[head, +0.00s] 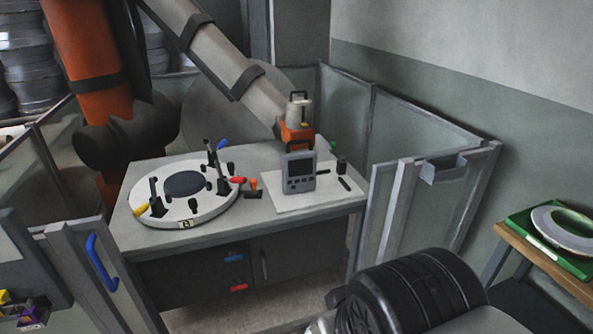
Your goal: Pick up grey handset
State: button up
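The grey handset (299,183) has a dark screen and several small buttons. It appears to stand upright on a white board (275,203) at the right part of the grey workbench (145,238). Its face is towards me and nothing visible grips it. My gripper's fingers do not show in the head view.
A round white fixture with toggle clamps (200,211) fills the bench's left half. An orange-and-grey industrial arm (212,52) reaches over the bench, its orange tool (297,137) just behind the handset. Fence panels (390,215) flank the bench. A dark ribbed cylinder (425,290) is in front.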

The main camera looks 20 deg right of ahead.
aim_at(298, 167)
jog(key=i+l, duration=0.25)
jog(key=i, duration=0.25)
jog(key=i+l, duration=0.3)
jog(key=i, duration=0.15)
jog(key=i+l, duration=0.25)
jog(key=i, duration=0.25)
jog(key=i+l, duration=0.25)
jog(key=i, duration=0.25)
